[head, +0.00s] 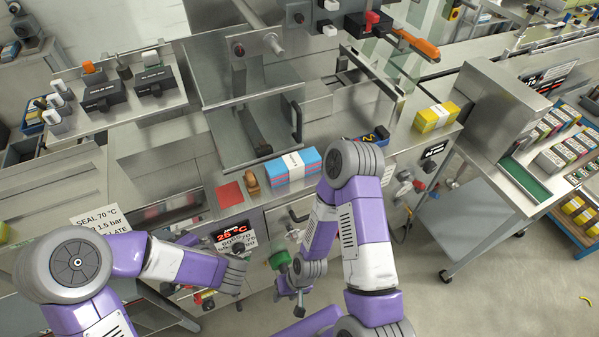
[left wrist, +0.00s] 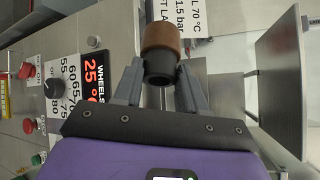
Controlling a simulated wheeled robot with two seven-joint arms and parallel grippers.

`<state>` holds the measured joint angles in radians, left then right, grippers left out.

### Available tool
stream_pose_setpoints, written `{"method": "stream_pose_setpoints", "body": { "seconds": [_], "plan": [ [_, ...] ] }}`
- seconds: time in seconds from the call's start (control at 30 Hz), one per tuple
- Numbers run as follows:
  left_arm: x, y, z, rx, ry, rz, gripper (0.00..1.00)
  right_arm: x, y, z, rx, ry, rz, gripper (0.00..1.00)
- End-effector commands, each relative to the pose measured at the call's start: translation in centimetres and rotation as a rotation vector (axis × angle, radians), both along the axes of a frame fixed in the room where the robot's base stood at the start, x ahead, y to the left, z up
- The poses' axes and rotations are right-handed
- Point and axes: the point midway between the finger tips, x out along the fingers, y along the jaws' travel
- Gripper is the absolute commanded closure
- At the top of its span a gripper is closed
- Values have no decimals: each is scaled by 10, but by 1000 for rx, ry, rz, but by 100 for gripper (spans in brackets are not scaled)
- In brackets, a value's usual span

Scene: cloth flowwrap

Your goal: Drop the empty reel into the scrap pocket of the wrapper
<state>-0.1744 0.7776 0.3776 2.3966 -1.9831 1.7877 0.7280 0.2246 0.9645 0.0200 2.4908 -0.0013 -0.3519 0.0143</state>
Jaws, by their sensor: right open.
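My left gripper (left wrist: 160,72) shows in the left wrist view, with its two grey fingers closed on either side of a short cylinder. This cylinder, which I take to be the empty reel (left wrist: 161,38), is brown at its far end and black at its near end. In the head view my left arm covers that spot, so I cannot make out the reel there. My right gripper (head: 289,293) is open and empty, low in front of the wrapper (head: 300,225). I cannot clearly tell the scrap pocket in either view.
A control panel with a 25 °C display (head: 230,230) is beside my left gripper. A blue and white carton stack (head: 290,170), a brown stamp-like piece (head: 251,180) and a red pad (head: 230,195) are on the wrapper's deck. Open floor (head: 500,300) lies at right.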

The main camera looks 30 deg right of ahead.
Motion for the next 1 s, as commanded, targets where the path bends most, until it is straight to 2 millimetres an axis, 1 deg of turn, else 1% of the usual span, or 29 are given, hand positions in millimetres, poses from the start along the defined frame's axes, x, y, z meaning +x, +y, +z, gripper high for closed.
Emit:
{"method": "stream_pose_setpoints", "body": {
  "seconds": [0.03,0.1,0.17,0.2,0.27,0.33,0.37,0.4,0.47,0.5,0.57,0.6,0.67,0.73,0.8,0.87,0.93,1.0],
  "plan": [
    [-12,16,-14,5,4,109,100,0,0,-3,0,0,0,57],
    [-31,36,-26,5,1,266,100,0,0,-6,0,0,0,57],
    [-49,50,-35,4,0,400,100,0,0,-7,0,0,0,57],
    [-62,58,-39,2,-1,487,100,0,0,-8,0,0,0,57],
    [-82,69,-45,2,-2,622,100,0,0,-10,0,0,0,57],
    [-106,78,-51,1,-3,781,100,0,0,-11,0,0,0,57],
    [-117,81,-53,0,-4,850,100,0,0,-12,0,0,0,57],
    [-131,83,-54,1,-5,943,100,0,0,-13,0,0,0,57],
    [-152,84,-57,-1,-5,1084,100,0,0,-14,0,0,0,57],
    [-166,82,-58,-1,-5,1179,100,0,0,-15,0,0,0,57],
    [-186,77,-59,-3,-6,1323,100,0,0,-16,0,0,0,57],
    [-198,72,-58,-3,-7,1419,100,0,0,-16,0,0,0,57],
    [-215,61,-58,-4,-8,1566,100,0,0,-17,0,0,0,57],
    [-232,45,-56,-5,-7,1739,100,0,0,-18,0,0,0,57],
    [-245,26,-52,-6,-9,1914,100,0,0,-18,0,0,0,57],
    [-253,7,-48,-7,-9,2063,100,0,0,-18,0,0,0,57],
    [-258,-17,-42,-7,-9,2239,100,0,0,-19,0,0,0,57],
    [-258,-42,-34,-8,-8,2417,100,0,0,-19,0,0,0,57]
  ]
}}
